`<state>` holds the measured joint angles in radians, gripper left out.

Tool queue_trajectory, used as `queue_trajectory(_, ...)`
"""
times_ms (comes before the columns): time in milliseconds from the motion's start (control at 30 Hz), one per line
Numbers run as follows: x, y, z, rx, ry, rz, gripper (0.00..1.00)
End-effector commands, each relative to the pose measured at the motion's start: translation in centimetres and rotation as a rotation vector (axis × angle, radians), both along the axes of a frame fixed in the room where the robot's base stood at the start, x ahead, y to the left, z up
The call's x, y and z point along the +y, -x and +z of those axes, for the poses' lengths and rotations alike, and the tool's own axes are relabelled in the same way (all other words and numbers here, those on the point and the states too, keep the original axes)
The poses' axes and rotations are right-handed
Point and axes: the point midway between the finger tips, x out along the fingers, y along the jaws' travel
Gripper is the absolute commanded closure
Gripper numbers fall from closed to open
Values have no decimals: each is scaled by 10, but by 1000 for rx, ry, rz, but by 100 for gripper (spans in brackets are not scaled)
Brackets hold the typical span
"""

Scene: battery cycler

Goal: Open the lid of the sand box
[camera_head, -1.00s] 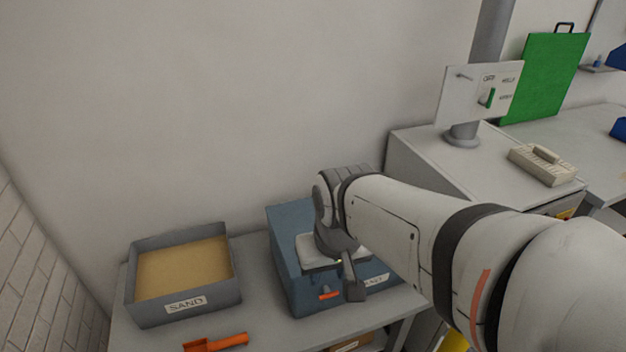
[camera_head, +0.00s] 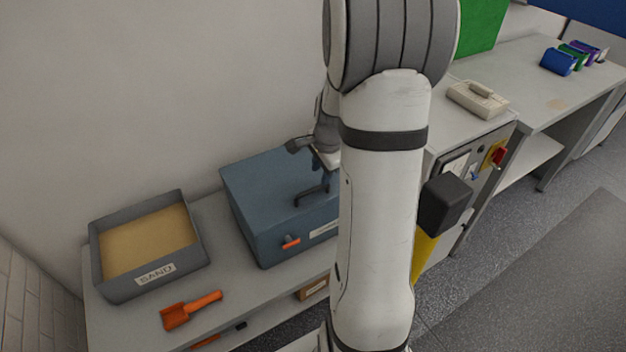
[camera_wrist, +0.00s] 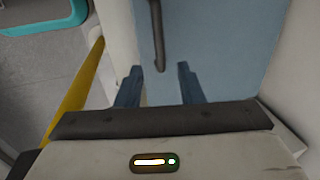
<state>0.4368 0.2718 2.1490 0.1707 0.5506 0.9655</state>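The blue sand box (camera_head: 270,200) stands on the bench in the head view with its lid closed. Its front label is mostly hidden by my arm. A dark handle (camera_head: 312,192) stands on top near its right end. The handle also shows in the wrist view (camera_wrist: 158,35), ahead of the gap between my fingers and apart from them. My gripper (camera_wrist: 158,68) is open and empty over the blue lid. In the head view my arm hides most of the gripper and the box's right end.
An open grey tray of sand (camera_head: 152,273), labelled SAND, stands left of the box. An orange scoop (camera_head: 190,308) lies at the bench front. An orange latch (camera_head: 290,243) is on the box front. A grey cabinet with a beige device (camera_head: 478,98) stands to the right.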

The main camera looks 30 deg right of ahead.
Motion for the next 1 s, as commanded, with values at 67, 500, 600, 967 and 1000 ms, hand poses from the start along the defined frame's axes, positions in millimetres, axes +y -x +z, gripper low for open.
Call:
queue_trajectory(67,1,-2,-15,5,-3,2,66)
queue_trajectory(500,1,-10,-54,2,1,3,66)
queue_trajectory(600,1,-10,-55,1,1,3,66)
queue_trajectory(967,0,-10,-54,1,1,3,87)
queue_trajectory(1000,0,-10,-54,1,1,3,90)
